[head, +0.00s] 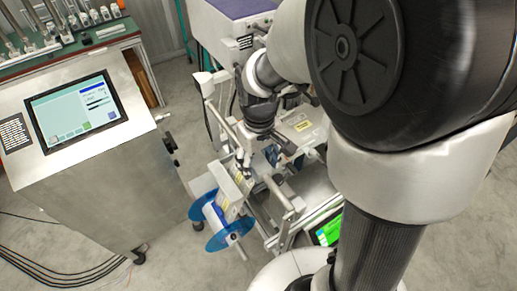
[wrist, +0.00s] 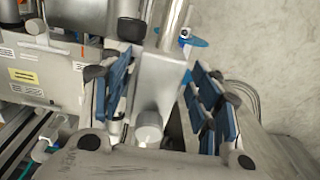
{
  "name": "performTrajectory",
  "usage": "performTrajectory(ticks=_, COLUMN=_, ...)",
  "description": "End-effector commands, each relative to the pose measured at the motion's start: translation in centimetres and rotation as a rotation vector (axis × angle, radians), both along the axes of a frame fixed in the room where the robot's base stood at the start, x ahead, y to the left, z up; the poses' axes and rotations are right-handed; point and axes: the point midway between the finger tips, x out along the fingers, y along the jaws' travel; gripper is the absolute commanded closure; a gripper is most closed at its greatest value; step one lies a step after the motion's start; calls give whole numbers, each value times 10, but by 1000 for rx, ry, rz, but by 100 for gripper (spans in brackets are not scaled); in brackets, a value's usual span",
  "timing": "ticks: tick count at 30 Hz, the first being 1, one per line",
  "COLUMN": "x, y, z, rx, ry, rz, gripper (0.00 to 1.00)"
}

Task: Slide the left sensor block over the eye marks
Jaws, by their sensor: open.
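My gripper (head: 262,158) hangs over the film machine in the head view. In the wrist view my gripper (wrist: 162,98) is open, with its blue-padded fingers apart on the left and right. A grey metal block (wrist: 158,80) with a round knob below it stands between the fingers, with space visible on the right side. It looks like a sensor block, but I cannot tell for sure that it is the left one. The blue-flanged film reel (head: 214,222) is at the machine's front. I cannot make out the eye marks.
A control cabinet with a lit touchscreen (head: 76,110) stands at the left. A small green display (head: 328,231) is at the machine's lower right. Metal rails and rollers crowd around my gripper. Black cables (head: 70,268) lie on the floor at the lower left.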

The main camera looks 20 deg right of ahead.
Motion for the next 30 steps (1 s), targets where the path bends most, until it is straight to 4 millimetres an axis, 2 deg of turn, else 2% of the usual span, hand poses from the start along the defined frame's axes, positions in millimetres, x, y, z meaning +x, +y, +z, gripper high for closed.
performTrajectory(ticks=9, x=1, y=1, z=68, rx=0, ry=-5, rz=2, gripper=43)
performTrajectory(ticks=15, x=0, y=1, z=97, rx=1, ry=-1, rz=2, gripper=43)
performTrajectory(ticks=20, x=-1, y=2, z=105, rx=1, ry=2, rz=2, gripper=43)
performTrajectory(ticks=30, x=-3, y=1, z=108, rx=1, ry=-3, rz=-1, gripper=43)
